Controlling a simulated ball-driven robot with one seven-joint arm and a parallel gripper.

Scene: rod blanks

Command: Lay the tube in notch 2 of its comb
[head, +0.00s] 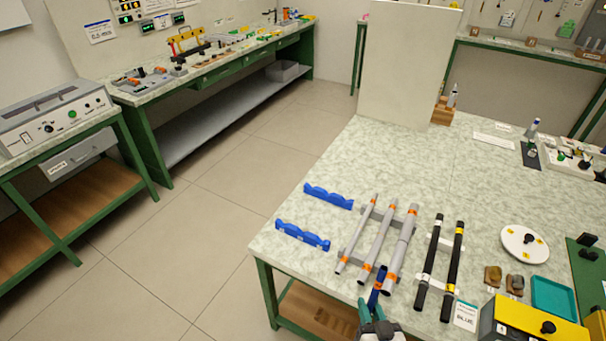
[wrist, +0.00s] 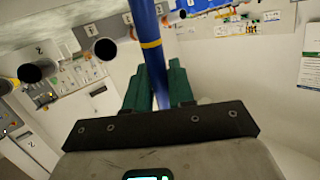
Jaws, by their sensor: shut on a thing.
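A blue tube (head: 377,290) is held in my gripper (head: 374,312) at the table's front edge. It stands out past the fingers at a slant. In the wrist view the blue tube (wrist: 146,35) has a yellow band and runs between the two green fingers of my gripper (wrist: 158,88), which are shut on it. The blue comb is two separate notched bars, a rear one (head: 328,196) and a front one (head: 303,235), at the table's left. Both bars are empty and well apart from the tube. Their notch numbers are too small to read.
Grey tubes with orange bands (head: 376,240) lie on grey supports between my gripper and the blue bars. Black tubes (head: 430,260) lie on white supports to the right. A card reading BLUE (head: 465,315) and a white disc (head: 524,244) are farther right.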

